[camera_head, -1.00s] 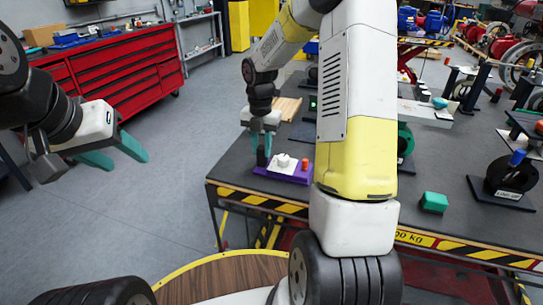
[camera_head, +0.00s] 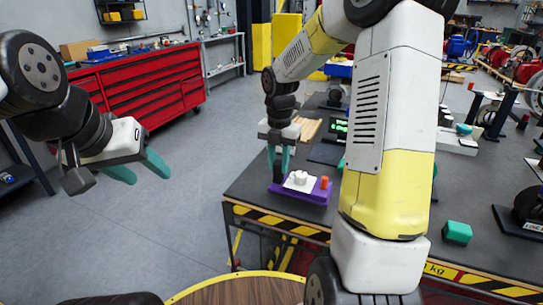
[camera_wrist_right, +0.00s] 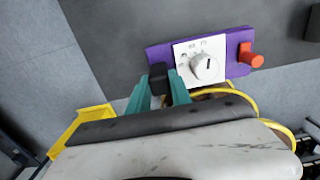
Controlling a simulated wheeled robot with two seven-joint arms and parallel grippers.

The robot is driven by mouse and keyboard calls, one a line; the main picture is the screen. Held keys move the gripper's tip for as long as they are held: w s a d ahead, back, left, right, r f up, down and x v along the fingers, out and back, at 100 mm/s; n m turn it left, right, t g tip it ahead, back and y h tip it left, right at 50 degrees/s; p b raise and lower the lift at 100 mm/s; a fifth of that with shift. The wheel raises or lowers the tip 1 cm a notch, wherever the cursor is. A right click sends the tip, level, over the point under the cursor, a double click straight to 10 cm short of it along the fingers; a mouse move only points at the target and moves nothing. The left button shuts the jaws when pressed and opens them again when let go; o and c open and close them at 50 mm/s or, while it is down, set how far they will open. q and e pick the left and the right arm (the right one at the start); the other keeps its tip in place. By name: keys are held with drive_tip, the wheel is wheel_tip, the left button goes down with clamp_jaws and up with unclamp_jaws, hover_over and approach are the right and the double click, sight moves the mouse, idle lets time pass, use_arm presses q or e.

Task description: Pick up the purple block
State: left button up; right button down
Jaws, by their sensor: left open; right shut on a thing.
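The purple block (camera_head: 316,195) is at the near left corner of the dark table. It carries a white panel with a white dial (camera_wrist_right: 204,66) and an orange knob (camera_wrist_right: 251,55) on its right end. My right gripper (camera_head: 278,165) points down at its left end. In the right wrist view, the teal fingers (camera_wrist_right: 159,80) are shut on a black post (camera_wrist_right: 158,77) at that end. I cannot tell whether the block touches the table. My left gripper (camera_head: 147,174) is open and empty, out over the floor at left.
The table (camera_head: 255,178) has a yellow-black striped edge. A green block (camera_head: 457,232) lies near its front edge. A small device with a green display (camera_head: 340,127) and a wooden board (camera_head: 308,131) are behind the purple block. A red tool cabinet (camera_head: 150,90) stands at back left.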

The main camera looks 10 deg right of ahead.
drive_tip(key=s+a+r, duration=0.1)
drive_tip(key=s+a, duration=0.4)
drive_tip(key=s, duration=0.7)
drive_tip(key=shift+r, duration=0.15)
drive_tip(key=shift+w, duration=0.1)
